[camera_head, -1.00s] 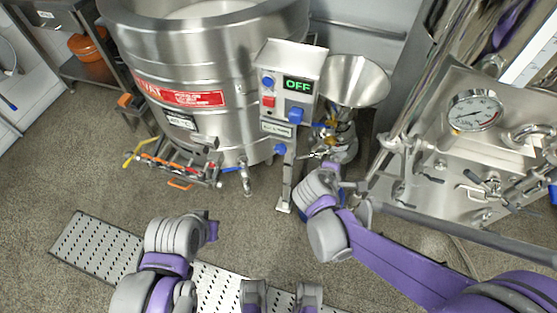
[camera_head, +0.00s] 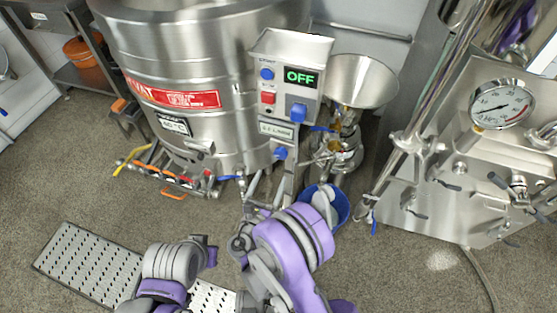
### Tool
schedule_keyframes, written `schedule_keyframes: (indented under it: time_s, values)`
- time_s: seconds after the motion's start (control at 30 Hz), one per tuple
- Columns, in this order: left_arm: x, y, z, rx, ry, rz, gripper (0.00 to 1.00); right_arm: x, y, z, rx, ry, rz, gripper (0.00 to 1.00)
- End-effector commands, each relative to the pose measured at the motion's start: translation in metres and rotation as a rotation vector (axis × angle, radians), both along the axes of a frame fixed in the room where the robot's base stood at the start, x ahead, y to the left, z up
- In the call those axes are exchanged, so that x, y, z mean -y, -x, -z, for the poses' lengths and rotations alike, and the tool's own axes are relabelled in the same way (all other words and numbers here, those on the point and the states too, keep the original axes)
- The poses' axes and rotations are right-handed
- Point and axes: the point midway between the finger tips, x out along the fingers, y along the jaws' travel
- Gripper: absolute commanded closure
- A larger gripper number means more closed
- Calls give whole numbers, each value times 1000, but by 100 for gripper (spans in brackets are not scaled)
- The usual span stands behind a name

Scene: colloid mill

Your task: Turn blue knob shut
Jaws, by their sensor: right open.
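The steel control box (camera_head: 290,52) stands on a post between the vat and the funnel, with its display (camera_head: 299,77) reading OFF. A large blue knob (camera_head: 298,112) is on its lower right face. Another blue knob (camera_head: 281,153) is lower on the post, and a small blue button (camera_head: 267,74) is at the upper left. I cannot tell which one the task means. My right gripper (camera_head: 244,232) is open, low in front of the post and below all of these, apart from the knobs. My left gripper (camera_head: 211,250) is farther left and low; its jaws are unclear.
A large steel vat (camera_head: 190,65) fills the upper left, with hoses (camera_head: 165,175) at its base. A steel funnel (camera_head: 360,78) and a blue bucket (camera_head: 342,209) are right of the post. A machine with a gauge (camera_head: 502,106) stands at right. A perforated plate (camera_head: 85,262) lies on the floor.

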Motion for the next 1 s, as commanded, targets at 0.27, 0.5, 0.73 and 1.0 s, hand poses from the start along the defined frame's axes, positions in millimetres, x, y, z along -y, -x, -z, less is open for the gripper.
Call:
schedule_keyframes:
  time_s: [0.27, 0.5, 0.73, 1.0]
  values:
    - [0, 0, 1, 0, 0, 0, 100, 16, -53, 0, 0, -1, 4, 11]
    - [0, 0, 2, -1, 0, 0, 100, 22, -80, 0, 0, -3, 2, 11]
    - [0, 0, 2, -1, 0, 0, 100, 23, -84, 0, 0, -4, 1, 11]
    - [0, 0, 2, -1, 0, 0, 100, 23, -84, 0, 0, -4, 1, 36]
